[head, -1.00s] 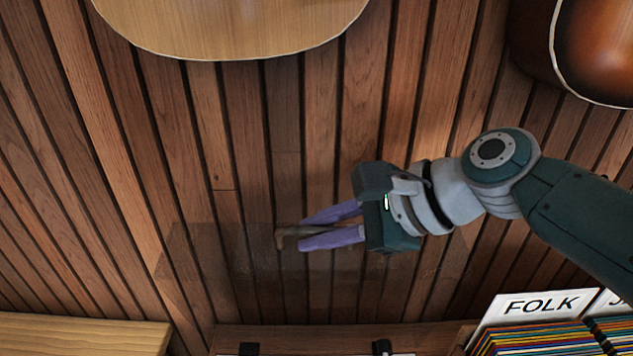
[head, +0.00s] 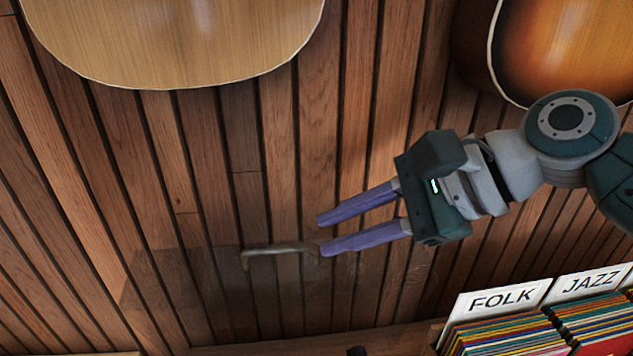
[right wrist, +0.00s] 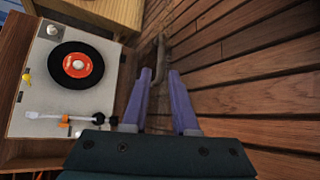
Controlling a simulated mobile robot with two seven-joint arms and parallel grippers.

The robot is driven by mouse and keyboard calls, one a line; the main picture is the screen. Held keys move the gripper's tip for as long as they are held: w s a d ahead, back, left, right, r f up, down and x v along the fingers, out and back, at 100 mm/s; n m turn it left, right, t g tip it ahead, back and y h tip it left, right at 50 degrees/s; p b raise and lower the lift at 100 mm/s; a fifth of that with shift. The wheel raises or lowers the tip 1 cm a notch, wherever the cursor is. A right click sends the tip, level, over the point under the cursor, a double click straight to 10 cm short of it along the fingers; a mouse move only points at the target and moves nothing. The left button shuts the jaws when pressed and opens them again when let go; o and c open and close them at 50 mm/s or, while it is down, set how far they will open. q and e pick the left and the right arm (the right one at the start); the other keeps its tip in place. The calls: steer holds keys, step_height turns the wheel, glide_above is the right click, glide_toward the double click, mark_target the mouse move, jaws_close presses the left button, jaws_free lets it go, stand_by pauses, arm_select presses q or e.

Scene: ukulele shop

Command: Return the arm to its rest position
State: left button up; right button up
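My right gripper (head: 321,235) is in the head view, in front of the slatted wood wall. Its two purple fingers are apart and nothing is between them. A small grey-brown bar handle (head: 275,250) sits on a clear, see-through panel (head: 185,290), just left of the fingertips. The lower finger's tip is close to the handle's right end; I cannot tell if they touch. In the right wrist view the fingers (right wrist: 159,74) are also apart, with the handle (right wrist: 160,55) beyond their tips. My left gripper is not in view.
A turntable (right wrist: 35,95) with a black record (right wrist: 77,65) is left of the fingers in the right wrist view. Guitars (head: 180,45) hang above in the head view. Record bins labelled FOLK (head: 502,299) and JAZZ (head: 589,282) stand below my right arm.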

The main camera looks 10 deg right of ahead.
steer(key=shift+s+d+r, duration=0.2)
steer(key=shift+d, duration=0.05)
steer(key=s+d+f+n+g+h, duration=0.1)
steer(key=s+f+n+h, duration=0.15)
steer(key=s+n, duration=0.2)
steer(key=s+f+n+h, duration=0.1)
steer(key=s+f+n, duration=0.3)
steer(key=s, duration=0.2)
steer(key=s+d+n+h, duration=0.5)
steer(key=s+d+n, duration=0.35)
steer(key=s, duration=0.35)
step_height(320, 180, up, 21)
steer(key=d+p, duration=0.1)
steer(key=p, duration=1.9)
steer(key=shift+s+d+r, duration=0.15)
steer(key=shift+s+r, duration=0.05)
steer(key=shift+s, duration=0.15)
steer(key=shift+h, duration=0.25)
